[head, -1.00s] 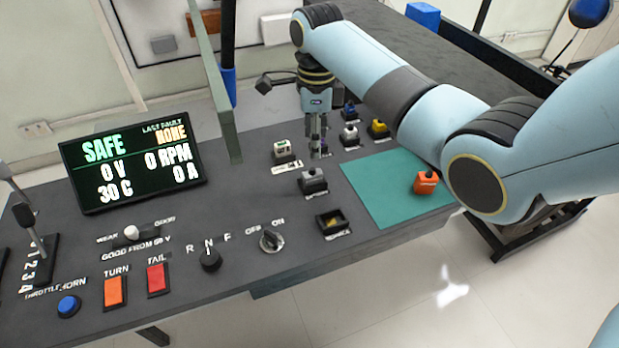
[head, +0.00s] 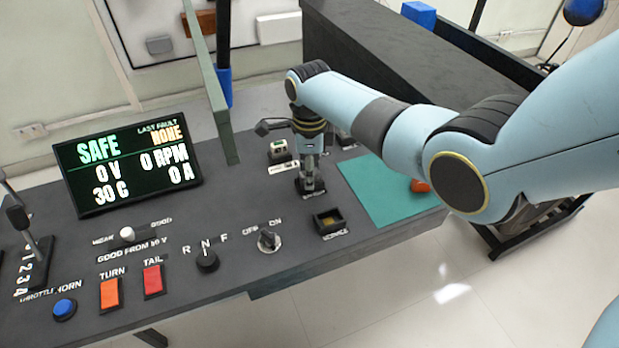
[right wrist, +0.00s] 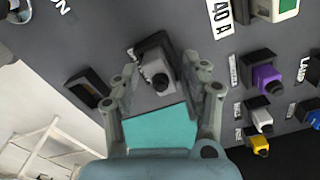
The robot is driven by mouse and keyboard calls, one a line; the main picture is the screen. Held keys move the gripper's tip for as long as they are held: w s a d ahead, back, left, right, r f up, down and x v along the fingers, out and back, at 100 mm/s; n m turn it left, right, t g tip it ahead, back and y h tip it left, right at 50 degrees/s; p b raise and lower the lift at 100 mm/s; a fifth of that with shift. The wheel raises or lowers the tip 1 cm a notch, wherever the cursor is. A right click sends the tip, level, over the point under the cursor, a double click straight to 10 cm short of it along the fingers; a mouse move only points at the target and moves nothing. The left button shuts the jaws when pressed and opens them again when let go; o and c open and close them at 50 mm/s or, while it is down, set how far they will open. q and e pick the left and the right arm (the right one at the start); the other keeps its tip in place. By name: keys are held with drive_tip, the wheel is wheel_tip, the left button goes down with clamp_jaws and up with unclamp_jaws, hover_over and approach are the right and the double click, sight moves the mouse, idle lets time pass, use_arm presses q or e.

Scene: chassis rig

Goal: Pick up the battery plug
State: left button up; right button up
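A grey plug (head: 308,183), which I take to be the battery plug, sits in a dark socket on the console. Its label is too blurred to read for certain. My right gripper (head: 310,170) points straight down directly above it and partly hides it. In the right wrist view the gripper (right wrist: 163,78) is open, with one finger on either side of the grey plug (right wrist: 157,74). I cannot tell whether the fingers touch it. My left gripper is not in view.
An empty socket (head: 329,221) lies just in front. A white-green part (head: 279,151) stands behind. Purple (right wrist: 266,79), white (right wrist: 261,120) and yellow (right wrist: 259,144) plugs stand close by.

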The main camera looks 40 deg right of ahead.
clamp_jaws()
